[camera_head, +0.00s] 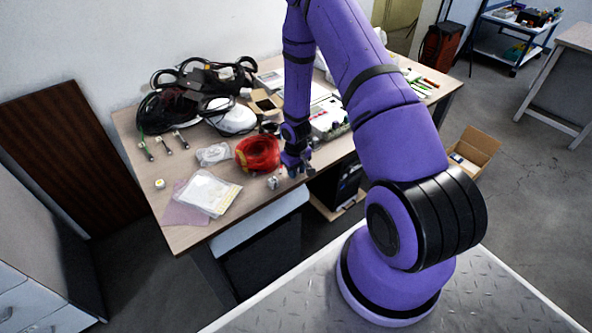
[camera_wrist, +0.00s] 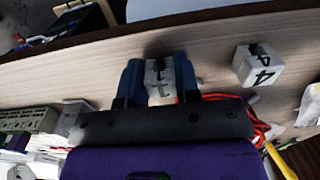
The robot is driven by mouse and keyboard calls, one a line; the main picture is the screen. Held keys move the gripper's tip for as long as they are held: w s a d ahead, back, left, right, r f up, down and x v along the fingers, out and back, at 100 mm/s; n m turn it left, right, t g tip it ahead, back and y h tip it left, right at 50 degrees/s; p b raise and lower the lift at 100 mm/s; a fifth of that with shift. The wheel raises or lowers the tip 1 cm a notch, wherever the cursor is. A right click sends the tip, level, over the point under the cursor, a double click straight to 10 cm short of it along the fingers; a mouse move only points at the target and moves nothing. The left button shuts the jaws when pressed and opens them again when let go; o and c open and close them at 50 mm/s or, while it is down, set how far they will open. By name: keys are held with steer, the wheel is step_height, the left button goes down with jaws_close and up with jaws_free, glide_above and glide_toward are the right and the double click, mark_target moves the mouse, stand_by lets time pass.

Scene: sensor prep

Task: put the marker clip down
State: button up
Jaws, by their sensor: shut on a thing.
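My gripper (camera_wrist: 158,82) is shut on a small pale block-like piece with dark marks, which I take to be the marker clip (camera_wrist: 158,74). It sits between the two blue fingers in the wrist view. A dark shadow lies on the wood just beyond it; I cannot tell whether the clip touches the table. In the head view my gripper (camera_head: 302,165) is low at the front edge of the wooden table (camera_head: 150,205), and the clip is too small to make out there.
A white cube marked 4 (camera_wrist: 258,66) stands close beside my gripper, also seen in the head view (camera_head: 272,182).

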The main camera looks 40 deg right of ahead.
steer(key=o, duration=0.9)
steer(key=shift+f, duration=0.1)
steer(key=shift+o, duration=0.2)
steer(key=s+a+r+t, duration=0.1)
steer(key=s+a+r, duration=0.1)
steer(key=r, duration=1.1)
steer(key=s+a+r+t+h, duration=0.1)
steer(key=a+r, duration=0.1)
steer(key=r, duration=1.2)
steer(key=s+a+r, duration=0.1)
steer(key=s+r, duration=0.1)
steer(key=r, duration=1.1)
steer(key=s+a+r+t, duration=0.1)
steer(key=s+a+r, duration=0.1)
steer(key=s+r, duration=0.3)
steer(key=s+a+r+t, duration=0.1)
steer(key=s+a+r, duration=0.2)
steer(key=s, duration=0.6)
steer(key=s+a+r+t+y, duration=0.1)
steer(key=s+a+r, duration=0.1)
steer(key=s+r, duration=0.4)
steer(key=shift+s+a+r, duration=0.35)
steer(key=shift+s+r, duration=0.05)
steer(key=shift+s, duration=0.25)
